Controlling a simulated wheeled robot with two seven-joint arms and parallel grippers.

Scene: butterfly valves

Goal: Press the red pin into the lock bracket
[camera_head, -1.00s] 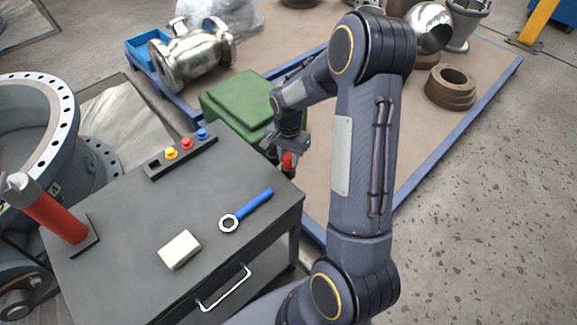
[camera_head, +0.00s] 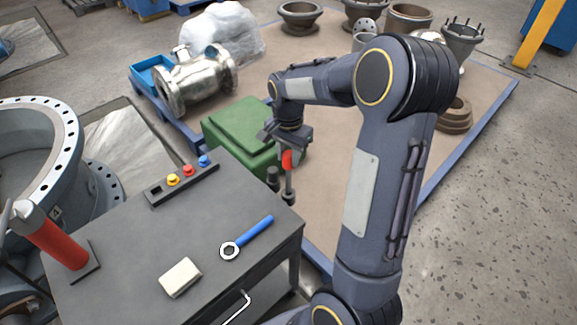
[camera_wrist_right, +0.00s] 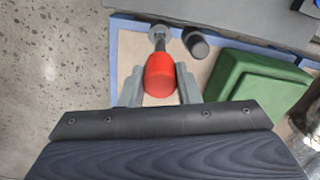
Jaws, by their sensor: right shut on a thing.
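The red pin (camera_head: 288,160) has a rounded red head and a thin grey shaft. My right gripper (camera_head: 288,151) is shut on the red head, just beyond the far right corner of the grey cabinet. In the right wrist view the red head (camera_wrist_right: 160,74) sits between my two grey fingers (camera_wrist_right: 160,84), with its shaft pointing away to a small round end. A short dark cylinder (camera_head: 272,178) stands close beside the shaft; it also shows in the right wrist view (camera_wrist_right: 196,44). I cannot tell whether it belongs to the lock bracket, or whether the shaft touches anything. My left gripper is out of view.
A green box (camera_head: 235,130) stands close behind the pin. The grey cabinet (camera_head: 130,235) carries a blue-handled wrench (camera_head: 250,235), a pale block (camera_head: 180,277) and a strip with coloured knobs (camera_head: 183,181). A metal valve body (camera_head: 195,80) lies at the back.

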